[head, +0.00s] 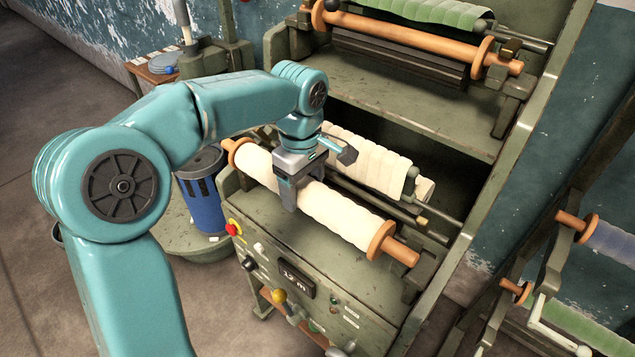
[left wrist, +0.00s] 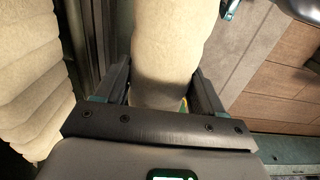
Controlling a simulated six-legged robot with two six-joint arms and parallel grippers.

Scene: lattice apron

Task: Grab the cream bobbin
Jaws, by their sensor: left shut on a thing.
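The cream bobbin (head: 335,214) is a long roll of cream cloth with orange-brown wooden end discs and core ends. It lies slantwise across the front of the green machine in the head view. My left gripper (head: 287,203) comes down from above and is shut on the bobbin's wrapped middle, left of its centre. In the left wrist view the bobbin (left wrist: 170,60) runs between the two dark fingers. The fingers hide part of the cloth. I cannot tell whether the bobbin still rests on its supports. My right gripper is not in view.
A second cream cloth roll (head: 372,163) lies just behind. A shelf above carries a roll with green cloth (head: 430,12). The control panel (head: 297,279) with knobs faces front. A blue bin (head: 203,200) stands left. A rack with rolls (head: 607,238) stands right.

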